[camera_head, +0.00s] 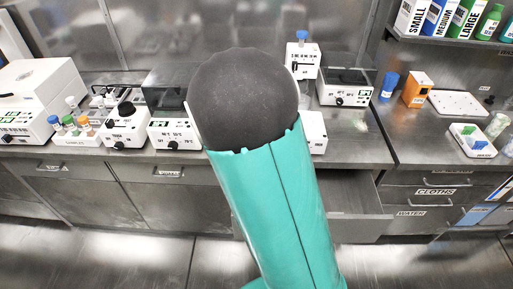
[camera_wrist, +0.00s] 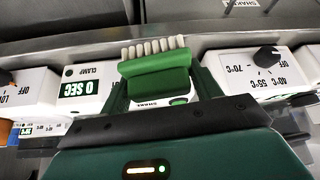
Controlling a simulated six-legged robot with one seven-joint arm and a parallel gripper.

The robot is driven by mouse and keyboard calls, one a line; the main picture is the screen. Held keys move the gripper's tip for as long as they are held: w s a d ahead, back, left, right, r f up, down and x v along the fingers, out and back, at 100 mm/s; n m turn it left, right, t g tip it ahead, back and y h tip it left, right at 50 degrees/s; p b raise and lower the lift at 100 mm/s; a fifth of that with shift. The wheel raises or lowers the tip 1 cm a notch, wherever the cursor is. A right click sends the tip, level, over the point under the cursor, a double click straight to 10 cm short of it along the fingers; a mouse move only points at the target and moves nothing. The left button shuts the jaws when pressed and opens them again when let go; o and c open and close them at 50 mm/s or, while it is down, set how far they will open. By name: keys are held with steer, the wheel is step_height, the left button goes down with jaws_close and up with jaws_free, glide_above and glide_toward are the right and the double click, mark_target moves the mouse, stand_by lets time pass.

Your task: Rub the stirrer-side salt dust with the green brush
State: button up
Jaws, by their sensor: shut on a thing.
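The green brush (camera_wrist: 155,80) with pale bristles (camera_wrist: 152,47) is held between my gripper's fingers (camera_wrist: 155,92) in the wrist view, bristles pointing to the top of the picture. My gripper is shut on it, close to the front of white bench devices. In the head view my teal arm with its dark rounded joint covers the middle, and the gripper and brush are hidden. I cannot make out any salt dust in either view, and I cannot tell for sure which device is the stirrer.
White devices line the steel bench, including one with a temperature dial (camera_wrist: 262,65) and one reading 0 SEC (camera_wrist: 85,90). A drawer (camera_head: 345,228) is pulled open below the bench. A tube rack (camera_head: 75,137) stands left; an orange box (camera_head: 417,90) and white tray (camera_head: 472,147) stand right.

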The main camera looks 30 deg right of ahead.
steer(key=w+a+r, duration=0.2)
steer(key=w+a, duration=0.4)
steer(key=shift+a+r+n, duration=0.15)
steer(key=shift+r+n, duration=0.15)
steer(key=shift+r, duration=0.05)
